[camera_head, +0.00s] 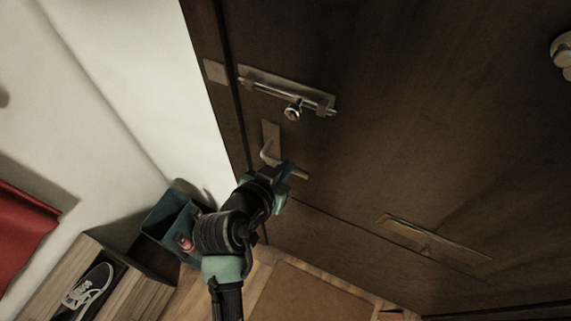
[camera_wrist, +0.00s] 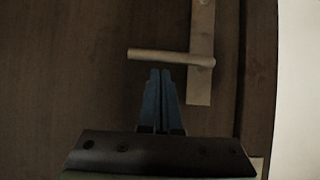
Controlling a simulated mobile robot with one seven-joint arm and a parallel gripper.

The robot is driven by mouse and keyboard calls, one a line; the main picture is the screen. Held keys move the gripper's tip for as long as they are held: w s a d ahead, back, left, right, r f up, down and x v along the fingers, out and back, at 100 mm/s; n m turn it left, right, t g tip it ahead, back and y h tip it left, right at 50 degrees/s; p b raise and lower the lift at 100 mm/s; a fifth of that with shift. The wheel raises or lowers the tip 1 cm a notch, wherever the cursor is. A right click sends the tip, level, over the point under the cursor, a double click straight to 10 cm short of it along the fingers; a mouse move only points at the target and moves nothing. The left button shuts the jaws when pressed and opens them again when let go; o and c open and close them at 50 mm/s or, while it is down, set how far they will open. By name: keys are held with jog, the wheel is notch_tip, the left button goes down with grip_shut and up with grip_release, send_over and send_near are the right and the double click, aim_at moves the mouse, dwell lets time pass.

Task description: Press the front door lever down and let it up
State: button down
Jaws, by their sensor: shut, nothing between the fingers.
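The front door (camera_head: 400,120) is dark wood and fills the right of the head view. Its metal lever (camera_head: 267,155) sits on an upright plate (camera_head: 271,133) near the door's left edge, partly hidden by my gripper. In the wrist view the lever (camera_wrist: 172,57) runs roughly level, leftward from its plate (camera_wrist: 201,85). My gripper (camera_head: 288,170) is at the lever in the head view. In the wrist view its blue fingers (camera_wrist: 161,76) are together and empty, with their tips just below the lever's middle in the picture. I cannot tell whether they touch it.
A sliding bolt (camera_head: 290,90) is above the lever, and a mail slot plate (camera_head: 435,240) is lower on the door. A teal bin (camera_head: 168,220) and a wooden shoe rack (camera_head: 140,296) with a shoe (camera_head: 90,287) stand at the lower left. A doormat (camera_head: 310,297) lies on the floor.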

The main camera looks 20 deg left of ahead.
jog(key=shift+f, duration=0.35)
jog(key=shift+d+f+b, duration=0.1)
jog(key=shift+f+b, duration=0.15)
jog(key=shift+b, duration=0.1)
